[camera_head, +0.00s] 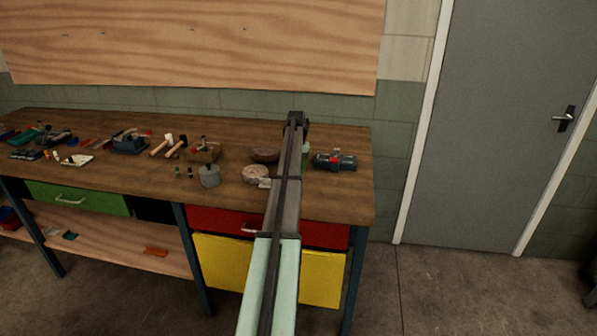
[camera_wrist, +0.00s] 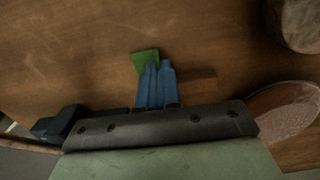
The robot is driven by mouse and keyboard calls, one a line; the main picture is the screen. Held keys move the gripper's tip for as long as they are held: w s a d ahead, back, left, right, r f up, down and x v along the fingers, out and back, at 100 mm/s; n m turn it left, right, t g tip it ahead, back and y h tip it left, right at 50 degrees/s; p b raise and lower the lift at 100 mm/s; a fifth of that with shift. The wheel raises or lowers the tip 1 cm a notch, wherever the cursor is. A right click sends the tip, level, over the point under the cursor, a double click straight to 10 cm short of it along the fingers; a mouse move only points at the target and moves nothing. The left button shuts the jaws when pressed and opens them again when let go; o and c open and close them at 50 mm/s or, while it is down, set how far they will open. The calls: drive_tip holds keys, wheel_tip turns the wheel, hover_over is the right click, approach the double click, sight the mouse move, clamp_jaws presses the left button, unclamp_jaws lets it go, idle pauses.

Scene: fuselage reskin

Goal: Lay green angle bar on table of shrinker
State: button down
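In the wrist view my gripper (camera_wrist: 156,78) points down over the brown wooden bench top, its two blue fingers close together. The green angle bar (camera_wrist: 144,60) shows at the fingertips; part lies behind the left finger and its edge reaches the narrow gap between them. It looks gripped there; the rest is hidden by the fingers. In the head view my arm covers the gripper and the bar. A blue-grey machine (camera_head: 130,142) stands on the left part of the bench; I cannot tell if it is the shrinker.
The bench (camera_head: 110,185) carries a red and grey tool (camera_head: 335,161) right of my arm, a brown bowl-like piece (camera_head: 264,155), a round block (camera_head: 255,173), a grey canister (camera_head: 209,176) and mallets (camera_head: 170,142). Small tools crowd the left end. Bare wood surrounds my fingers.

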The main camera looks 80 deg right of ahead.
wheel_tip(320, 180, up, 9)
drive_tip(key=shift+r, duration=0.1)
drive_tip(key=s+d, duration=0.2)
drive_tip(key=s, duration=0.1)
drive_tip(key=s+d+m, duration=0.1)
drive_tip(key=s+d, duration=0.2)
drive_tip(key=s+d+m, duration=0.1)
drive_tip(key=s+d, duration=0.1)
drive_tip(key=s, duration=0.2)
drive_tip(key=shift+d+r, duration=0.25)
drive_tip(key=shift+d, duration=0.15)
drive_tip(key=d+m, duration=0.1)
drive_tip(key=m, duration=0.4)
drive_tip(key=d+m, duration=0.1)
drive_tip(key=m, duration=0.4)
drive_tip(key=d+m, duration=0.1)
drive_tip(key=m, duration=0.5)
drive_tip(key=shift+s+d+r, duration=0.15)
drive_tip(key=shift+s+d, duration=0.1)
drive_tip(key=shift+d, duration=0.1)
